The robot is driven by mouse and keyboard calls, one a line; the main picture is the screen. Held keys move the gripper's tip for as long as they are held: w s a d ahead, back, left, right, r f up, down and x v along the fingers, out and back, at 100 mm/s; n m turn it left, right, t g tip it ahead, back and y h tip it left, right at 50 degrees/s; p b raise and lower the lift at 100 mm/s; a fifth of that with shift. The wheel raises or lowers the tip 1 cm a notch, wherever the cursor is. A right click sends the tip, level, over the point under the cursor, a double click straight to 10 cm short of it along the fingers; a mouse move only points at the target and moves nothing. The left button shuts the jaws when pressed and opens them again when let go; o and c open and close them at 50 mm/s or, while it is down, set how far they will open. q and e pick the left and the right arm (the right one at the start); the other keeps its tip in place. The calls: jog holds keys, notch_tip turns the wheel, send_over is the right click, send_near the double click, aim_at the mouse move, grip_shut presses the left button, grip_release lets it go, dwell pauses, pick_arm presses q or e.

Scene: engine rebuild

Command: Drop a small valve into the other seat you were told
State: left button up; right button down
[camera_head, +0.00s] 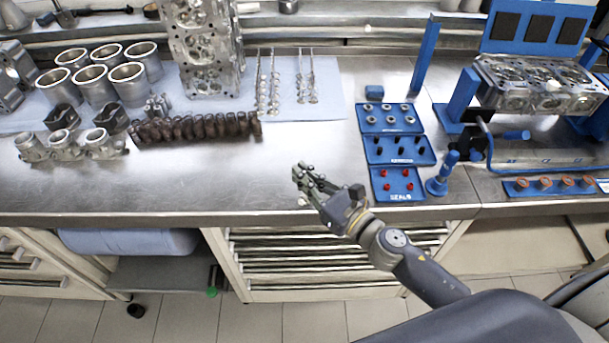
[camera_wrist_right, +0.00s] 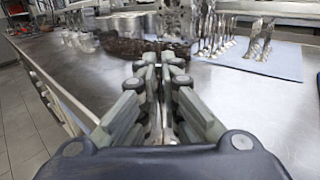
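Slim silver valves lie in two groups on the pale blue cloth (camera_head: 335,100): a left group (camera_head: 268,92) and a right group (camera_head: 307,85). They also show in the right wrist view (camera_wrist_right: 262,40). A cylinder head (camera_head: 540,84) lies in a blue stand at the right; its individual seats are too small to tell. Another cylinder head (camera_head: 205,48) stands upright at the back left. My right gripper (camera_head: 303,182) hangs over the bench's front, apart from both. My left gripper is out of view.
Blue trays (camera_head: 397,182) with small parts lie right of my right gripper, beside a blue upright tool (camera_head: 441,178). The bench's front middle (camera_head: 250,180) is clear.

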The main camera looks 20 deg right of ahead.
jog(key=shift+f, duration=0.15)
jog(key=c, duration=1.7)
grip_release()
